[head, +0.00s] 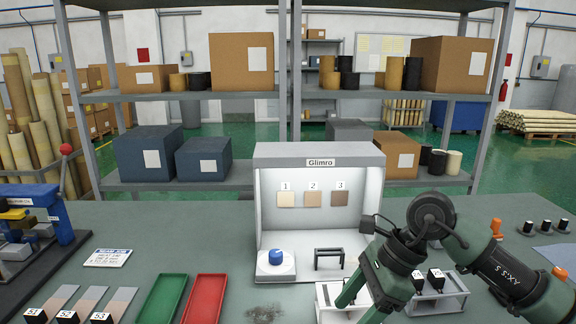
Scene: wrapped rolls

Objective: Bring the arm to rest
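My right arm comes in from the right, dark green and grey, with its elbow bent over the right part of the table. My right gripper (354,311) points down and to the left, low over a small white stand (328,304) in front of the light booth. Its two green fingers are apart, and I see nothing held between them. Whether the fingers touch the stand I cannot tell. My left arm and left gripper are not in view.
Another white stand (443,297) with black pieces is under my arm.

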